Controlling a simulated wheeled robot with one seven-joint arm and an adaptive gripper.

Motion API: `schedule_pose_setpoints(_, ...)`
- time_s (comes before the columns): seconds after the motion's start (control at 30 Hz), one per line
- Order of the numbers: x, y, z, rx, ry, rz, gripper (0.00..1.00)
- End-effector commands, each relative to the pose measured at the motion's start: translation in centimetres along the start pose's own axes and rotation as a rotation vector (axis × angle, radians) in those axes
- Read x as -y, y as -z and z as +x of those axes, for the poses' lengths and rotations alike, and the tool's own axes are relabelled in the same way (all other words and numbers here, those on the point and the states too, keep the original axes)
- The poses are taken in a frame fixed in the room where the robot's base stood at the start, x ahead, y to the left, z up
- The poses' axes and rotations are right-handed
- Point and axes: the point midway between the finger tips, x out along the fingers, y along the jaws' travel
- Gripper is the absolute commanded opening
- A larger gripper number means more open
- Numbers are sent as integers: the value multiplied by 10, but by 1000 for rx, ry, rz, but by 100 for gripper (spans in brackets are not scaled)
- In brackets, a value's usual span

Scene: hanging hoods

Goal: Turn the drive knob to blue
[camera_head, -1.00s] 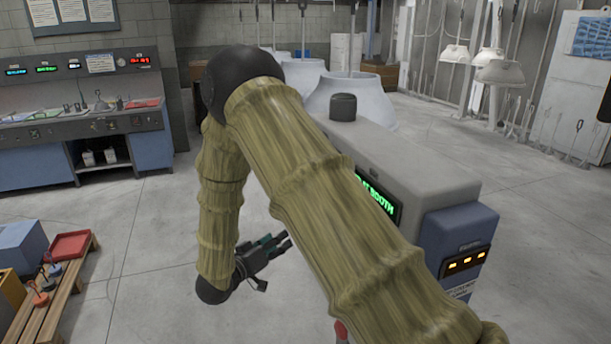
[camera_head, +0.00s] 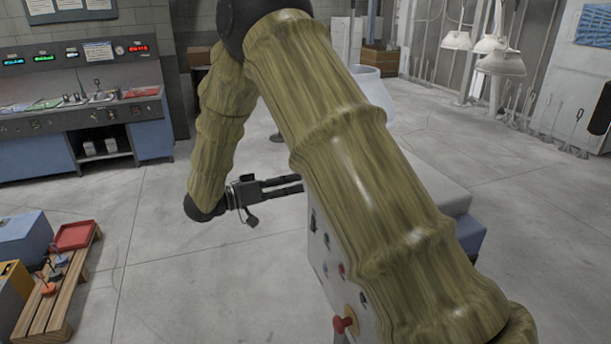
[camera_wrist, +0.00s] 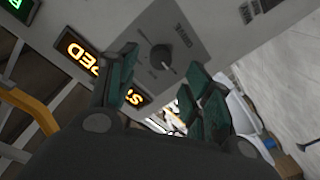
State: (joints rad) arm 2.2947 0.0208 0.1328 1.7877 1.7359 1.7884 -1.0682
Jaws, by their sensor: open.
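The drive knob (camera_wrist: 161,57) is a dark round knob on a grey plate (camera_wrist: 180,35) marked "DRIVE" in the wrist view. A small pale mark shows at its lower edge; I cannot make out its setting or any blue mark. My gripper (camera_wrist: 163,62) is open, with its dark green fingers on either side of the knob in the picture. I cannot tell whether they touch it. In the head view my gripper (camera_head: 300,185) points right at the console, its fingertips meeting the edge of my arm in the picture. The knob cannot be made out there.
The console panel (camera_head: 322,262) carries several small controls and a red button (camera_head: 345,325). Amber lettering (camera_wrist: 78,50) glows beside the plate. A slatted bench (camera_head: 60,300) with a red tray (camera_head: 75,236) stands at left. The floor between is clear.

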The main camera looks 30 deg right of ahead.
Motion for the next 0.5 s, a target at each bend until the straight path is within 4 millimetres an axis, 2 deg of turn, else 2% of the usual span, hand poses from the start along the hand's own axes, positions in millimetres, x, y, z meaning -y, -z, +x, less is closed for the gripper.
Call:
schedule_pose_setpoints(0.2, -1, 2, 31, 0, 0, -2, 50)
schedule_pose_setpoints(0.5, 0, 0, 47, 0, 0, 0, 50)
